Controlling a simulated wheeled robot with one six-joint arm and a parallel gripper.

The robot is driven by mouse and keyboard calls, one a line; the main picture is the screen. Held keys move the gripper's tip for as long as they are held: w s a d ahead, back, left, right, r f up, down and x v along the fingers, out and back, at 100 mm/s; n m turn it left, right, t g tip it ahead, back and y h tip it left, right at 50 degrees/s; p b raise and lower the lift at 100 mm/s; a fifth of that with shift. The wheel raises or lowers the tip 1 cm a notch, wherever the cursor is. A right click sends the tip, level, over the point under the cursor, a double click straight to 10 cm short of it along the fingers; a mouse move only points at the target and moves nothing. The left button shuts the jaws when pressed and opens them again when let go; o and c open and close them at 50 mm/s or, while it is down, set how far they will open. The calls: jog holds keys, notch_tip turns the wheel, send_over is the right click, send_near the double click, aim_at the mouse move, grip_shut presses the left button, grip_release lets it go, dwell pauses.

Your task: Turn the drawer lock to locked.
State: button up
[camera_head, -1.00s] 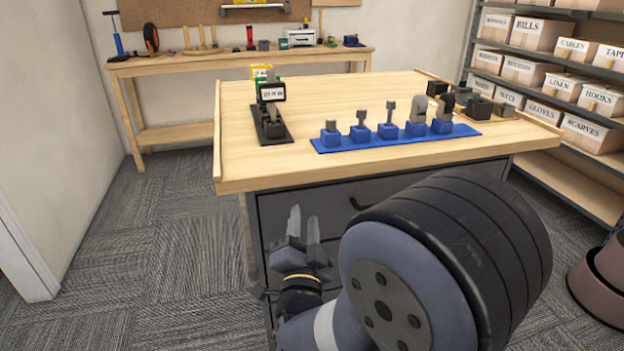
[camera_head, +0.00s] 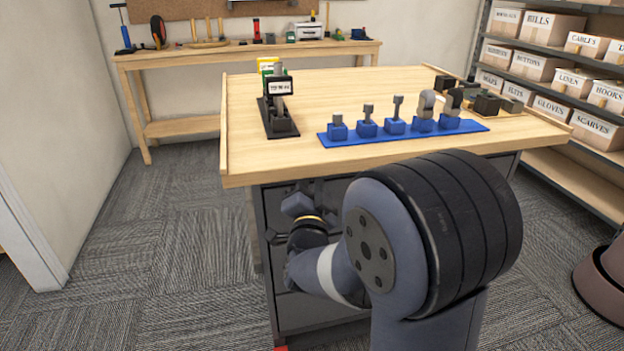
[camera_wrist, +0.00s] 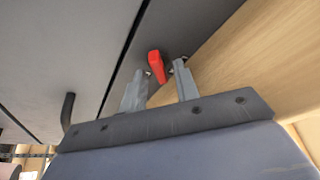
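A red lock lever (camera_wrist: 156,66) stands out from the dark grey top drawer front (camera_wrist: 200,22), close under the wooden tabletop edge, in the wrist view. My gripper (camera_wrist: 158,72) is open, with its two grey fingers apart. The red lever shows between and just beyond the fingertips; I cannot tell whether either finger touches it. In the head view my gripper (camera_head: 312,188) is at the drawer cabinet (camera_head: 312,312), just below the tabletop's front edge. The lock is hidden there behind my arm. I cannot tell which lock setting the lever marks.
A black drawer handle (camera_wrist: 68,112) is left of the fingers in the wrist view. The wooden tabletop (camera_head: 350,165) overhangs above the gripper. On it stand a blue rack (camera_head: 400,135) of blocks and a black stand (camera_head: 280,120). Carpet is clear to the left.

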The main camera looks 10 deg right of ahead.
grip_shut()
jog(key=shift+f+b, duration=0.15)
jog(key=shift+b, duration=0.2)
jog(key=shift+f+n+b, duration=0.1)
jog(key=shift+n+b, duration=0.6)
jog(key=shift+d+n+t+y+b, duration=0.1)
jog(key=shift+n+t+y+b, duration=0.25)
jog(key=shift+n+y+b, duration=1)
jog(key=shift+d+n+t+y+b, duration=0.1)
jog(key=shift+n+t+y+b, duration=0.35)
jog(key=shift+n+b, duration=1.5)
jog(key=shift+d+n+t+y+b, duration=0.1)
jog(key=shift+n+t+y+b, duration=0.1)
jog(key=shift+n+y+b, duration=1.5)
jog(key=shift+a+n+h+p, duration=0.1)
jog(key=shift+n+h+p, duration=0.45)
jog(key=shift+n, duration=0.25)
